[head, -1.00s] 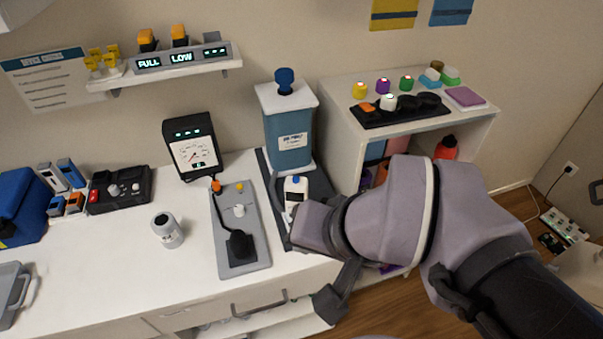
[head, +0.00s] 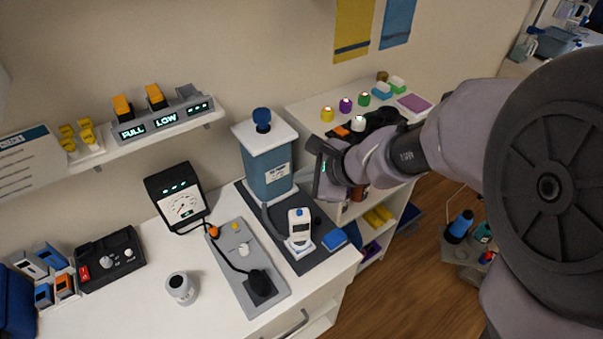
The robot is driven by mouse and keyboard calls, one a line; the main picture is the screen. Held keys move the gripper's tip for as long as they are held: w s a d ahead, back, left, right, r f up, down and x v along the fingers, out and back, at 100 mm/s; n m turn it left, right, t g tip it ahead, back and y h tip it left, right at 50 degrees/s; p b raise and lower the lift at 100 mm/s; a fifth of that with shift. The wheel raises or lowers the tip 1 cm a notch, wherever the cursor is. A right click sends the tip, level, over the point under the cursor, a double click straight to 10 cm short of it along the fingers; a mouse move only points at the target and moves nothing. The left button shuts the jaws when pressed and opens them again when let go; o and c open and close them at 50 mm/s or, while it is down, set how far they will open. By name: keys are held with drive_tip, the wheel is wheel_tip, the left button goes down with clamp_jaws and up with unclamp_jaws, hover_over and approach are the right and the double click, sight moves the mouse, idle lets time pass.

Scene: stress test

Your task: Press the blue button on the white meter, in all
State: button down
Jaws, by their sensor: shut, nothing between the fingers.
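The white meter (head: 301,236) stands on a dark mat (head: 292,260) on the white counter, with a small dark screen on its front. A small blue part (head: 298,212) shows at its top, which looks like the blue button. My gripper (head: 320,172) is above and a little right of the meter in the picture, apart from it. Its fingers are shut with nothing held, and they are partly hidden by the wrist.
A blue tank (head: 270,172) with a white lid stands behind the meter. A blue block (head: 335,239) lies to its right. A grey panel (head: 233,259) with a black cable is to its left. A shelf unit (head: 300,105) with coloured buttons stands at the back right.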

drive_tip(key=b, duration=0.8)
hover_over(303, 216)
wheel_tip(303, 216, down, 9)
drive_tip(key=shift+r, duration=0.1)
idle(1.6)
drive_tip(key=shift+f+b, duration=0.4)
drive_tip(key=shift+b, duration=0.1)
drive_tip(key=shift+f+b, duration=0.5)
drive_tip(key=shift+b, duration=0.05)
idle(0.4)
drive_tip(key=shift+r, duration=0.15)
drive_tip(key=shift+r+p, duration=0.75)
drive_tip(key=shift+r, duration=0.05)
